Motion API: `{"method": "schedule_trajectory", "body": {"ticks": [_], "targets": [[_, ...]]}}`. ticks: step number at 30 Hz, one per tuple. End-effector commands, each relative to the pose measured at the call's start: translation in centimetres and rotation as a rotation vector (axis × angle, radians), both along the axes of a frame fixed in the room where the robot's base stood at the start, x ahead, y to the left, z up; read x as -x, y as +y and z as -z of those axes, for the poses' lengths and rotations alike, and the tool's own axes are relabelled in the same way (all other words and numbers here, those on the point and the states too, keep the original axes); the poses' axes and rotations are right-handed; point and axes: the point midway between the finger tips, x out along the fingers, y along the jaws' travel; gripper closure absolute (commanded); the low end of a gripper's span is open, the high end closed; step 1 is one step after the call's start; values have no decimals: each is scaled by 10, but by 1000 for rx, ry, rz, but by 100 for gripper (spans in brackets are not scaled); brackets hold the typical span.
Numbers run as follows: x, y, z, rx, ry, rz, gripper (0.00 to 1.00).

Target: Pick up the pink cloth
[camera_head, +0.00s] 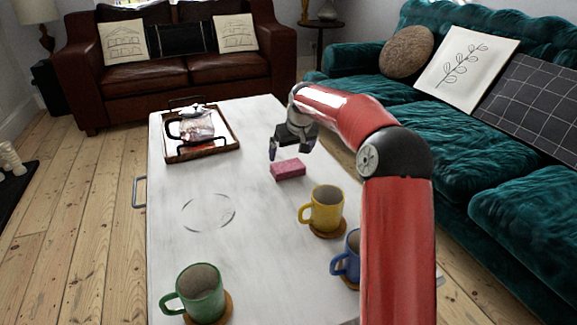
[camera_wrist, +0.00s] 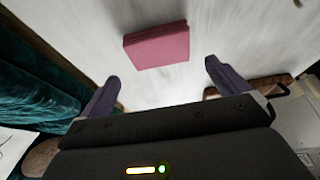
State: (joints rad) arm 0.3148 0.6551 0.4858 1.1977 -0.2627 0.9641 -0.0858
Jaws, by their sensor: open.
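The pink cloth (camera_head: 288,170) looks like a small folded block and lies flat on the white table (camera_head: 180,255). In the wrist view the cloth (camera_wrist: 157,46) is at the top, beyond the fingertips and slightly left of the middle between them. My gripper (camera_head: 291,148) is above the table just behind the cloth in the head view, with its fingers pointing down. In the wrist view my gripper (camera_wrist: 162,72) has its two fingers spread wide with nothing between them. It appears apart from the cloth.
A yellow mug (camera_head: 323,210), a blue mug (camera_head: 347,262) and a green mug (camera_head: 199,291) stand on the table's near half. A tray (camera_head: 172,153) with a glass teapot (camera_head: 196,127) is at the far left. A teal sofa (camera_head: 400,135) stands right of the table.

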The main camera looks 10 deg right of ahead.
Motion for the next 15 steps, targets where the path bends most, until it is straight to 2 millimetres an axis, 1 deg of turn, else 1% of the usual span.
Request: {"method": "schedule_trajectory", "body": {"ticks": [6,11,15], "targets": [[-9,2,23,-1,2,-2,0],[-13,3,36,-2,3,-1,0],[-20,3,57,-2,4,0,0]]}}
